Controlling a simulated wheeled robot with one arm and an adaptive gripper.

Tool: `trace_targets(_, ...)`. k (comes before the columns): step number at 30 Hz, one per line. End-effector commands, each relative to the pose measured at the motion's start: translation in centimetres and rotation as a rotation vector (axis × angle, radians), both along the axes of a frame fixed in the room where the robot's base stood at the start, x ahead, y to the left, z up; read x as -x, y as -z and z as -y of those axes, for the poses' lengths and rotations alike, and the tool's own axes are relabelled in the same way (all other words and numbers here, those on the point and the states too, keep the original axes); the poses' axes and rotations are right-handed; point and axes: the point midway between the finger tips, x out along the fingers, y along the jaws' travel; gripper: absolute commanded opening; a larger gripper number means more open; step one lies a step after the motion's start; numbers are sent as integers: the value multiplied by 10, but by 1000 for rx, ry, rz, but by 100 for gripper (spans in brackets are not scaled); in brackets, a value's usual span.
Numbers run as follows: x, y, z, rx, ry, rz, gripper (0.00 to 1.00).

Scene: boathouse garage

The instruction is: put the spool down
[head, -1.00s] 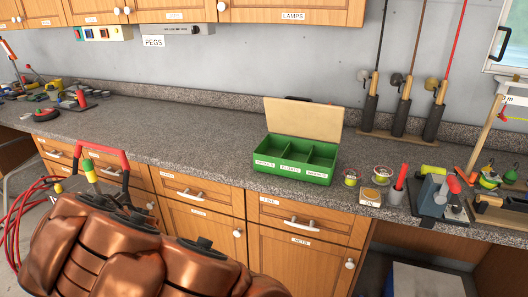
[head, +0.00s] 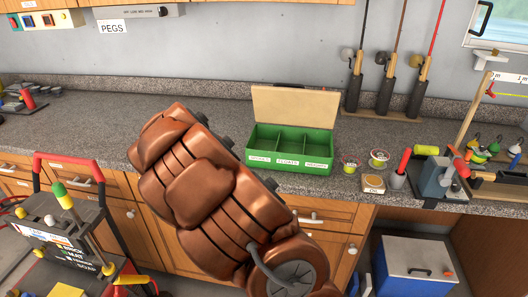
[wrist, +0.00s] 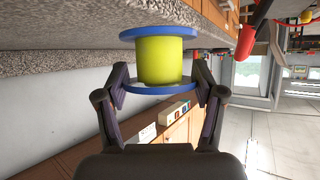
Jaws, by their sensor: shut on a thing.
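The spool (wrist: 160,60) has a yellow-green core between two blue flanges. It shows large in the wrist view. My gripper (wrist: 160,90) is shut on it, with one dark finger at each side near the closer blue flange. The speckled grey counter (wrist: 60,58) shows close beside the spool in the wrist view; I cannot tell whether they touch. In the head view the copper-coloured arm hides the gripper and spool, and covers part of the counter (head: 105,125) and its front edge.
A green divided box (head: 290,160) with its lid up stands on the counter. A cart (head: 70,235) stands at lower left. Counter left of the arm looks clear.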

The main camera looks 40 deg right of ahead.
Motion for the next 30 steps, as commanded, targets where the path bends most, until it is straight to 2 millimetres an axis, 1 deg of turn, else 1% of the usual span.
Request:
trace_targets(1,2,-9,20,-2,9,2,33)
trace_targets(5,8,-28,64,0,14,5,33)
trace_targets(6,11,-34,78,-2,18,6,33)
trace_targets(8,18,-42,101,-1,23,4,33)
trace_targets(9,23,-47,116,-2,28,4,33)
trace_targets(11,31,-56,138,0,34,4,33)
trace_targets(12,38,-62,153,-1,40,6,33)
trace_targets(14,49,-70,177,1,50,4,33)
trace_targets(15,57,-75,192,1,58,4,33)
trace_targets(18,78,-85,227,1,75,2,33)
trace_targets(21,97,-95,255,1,91,3,33)
trace_targets(24,113,-100,275,-1,101,1,33)
trace_targets(28,125,-103,289,-3,111,0,33)
trace_targets(30,128,-99,292,-4,113,-1,33)
